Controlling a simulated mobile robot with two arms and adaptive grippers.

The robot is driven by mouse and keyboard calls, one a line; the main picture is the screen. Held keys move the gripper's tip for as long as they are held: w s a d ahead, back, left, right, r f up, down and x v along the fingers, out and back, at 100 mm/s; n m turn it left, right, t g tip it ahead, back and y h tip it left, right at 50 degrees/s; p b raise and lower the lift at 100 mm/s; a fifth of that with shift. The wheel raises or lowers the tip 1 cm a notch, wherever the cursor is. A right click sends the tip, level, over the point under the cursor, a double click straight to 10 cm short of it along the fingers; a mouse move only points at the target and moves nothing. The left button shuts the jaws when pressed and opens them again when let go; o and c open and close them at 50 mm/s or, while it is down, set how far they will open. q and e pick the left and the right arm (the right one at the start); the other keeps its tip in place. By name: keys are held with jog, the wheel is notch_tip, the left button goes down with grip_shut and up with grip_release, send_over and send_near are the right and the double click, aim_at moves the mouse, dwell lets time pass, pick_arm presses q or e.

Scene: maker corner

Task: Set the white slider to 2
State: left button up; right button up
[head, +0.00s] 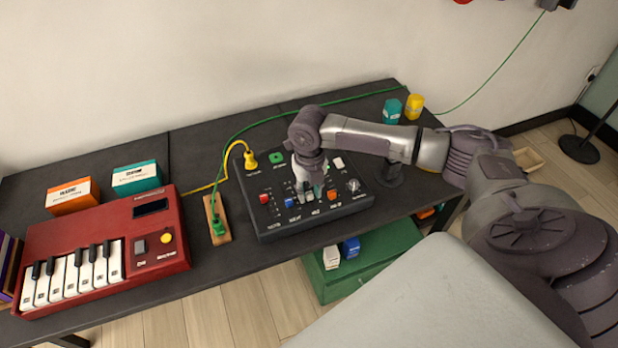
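A dark control panel (277,224) lies on the black table, with a row of sliders along its front half. The red slider cap (264,198), blue slider cap (290,203) and orange slider cap (332,195) show. My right gripper (313,192) points down over the panel, between the blue and orange caps. It covers the place in the row where the white slider would be, so I cannot make out that slider's cap or its setting. The gripper's fingertips are low, close to the panel; whether they touch or grip anything is not clear. My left gripper is not in view.
The panel also has a green button (276,158), a white button (338,163) and a knob (354,186). A red keyboard (110,240) stands farther left.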

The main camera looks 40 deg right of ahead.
aim_at(310, 193)
jog(key=shift+o, duration=0.6)
notch_tip(310, 193, up, 12)
dwell(0.5)
